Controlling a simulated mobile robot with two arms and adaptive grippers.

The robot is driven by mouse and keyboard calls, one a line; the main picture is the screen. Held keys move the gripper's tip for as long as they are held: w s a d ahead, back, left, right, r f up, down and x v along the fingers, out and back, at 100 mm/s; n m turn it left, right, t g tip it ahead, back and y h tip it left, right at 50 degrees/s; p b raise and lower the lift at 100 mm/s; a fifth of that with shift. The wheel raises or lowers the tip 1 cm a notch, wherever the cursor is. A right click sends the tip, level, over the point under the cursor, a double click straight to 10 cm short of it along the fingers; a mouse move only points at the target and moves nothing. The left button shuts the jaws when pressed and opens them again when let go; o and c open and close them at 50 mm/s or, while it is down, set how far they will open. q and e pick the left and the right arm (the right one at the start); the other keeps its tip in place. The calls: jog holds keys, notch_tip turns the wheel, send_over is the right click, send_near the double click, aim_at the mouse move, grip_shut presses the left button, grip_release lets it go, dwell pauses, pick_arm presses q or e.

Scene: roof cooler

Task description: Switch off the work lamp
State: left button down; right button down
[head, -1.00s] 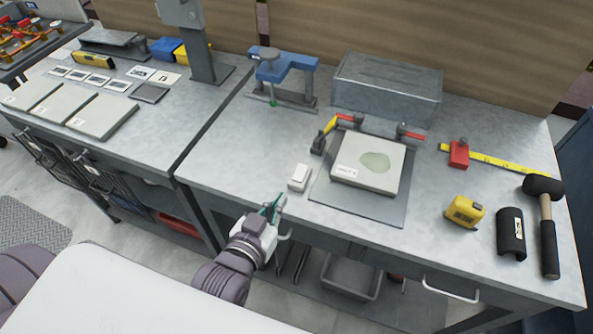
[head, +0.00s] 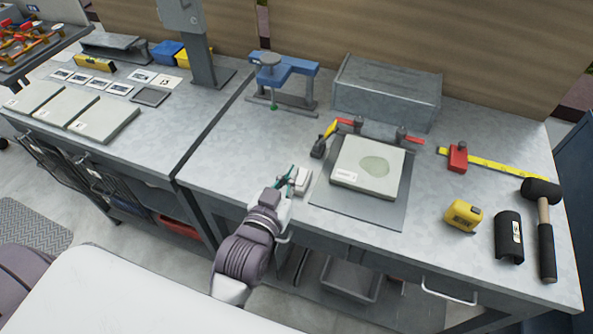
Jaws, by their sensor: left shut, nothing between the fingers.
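A small white block (head: 304,180), which looks like a switch box, sits on the right bench just left of the grey mat. My left gripper (head: 288,173) is shut and empty, with its dark teal fingertips right at the left side of the white block. I cannot tell whether they touch it. No lit lamp can be made out in the head view. My right gripper is not in view.
A pale slab (head: 368,165) lies on the grey mat (head: 350,208), with red-handled clamps behind it. A blue press (head: 285,75) and grey metal box (head: 388,92) stand at the back. A yellow tape measure (head: 463,216) and black mallet (head: 541,190) lie right.

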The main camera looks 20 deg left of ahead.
aim_at(300, 176)
pick_arm(q)
jog(key=w, duration=0.4)
jog(key=shift+f, duration=0.1)
notch_tip(300, 176, down, 3)
jog(key=shift+f, duration=0.6)
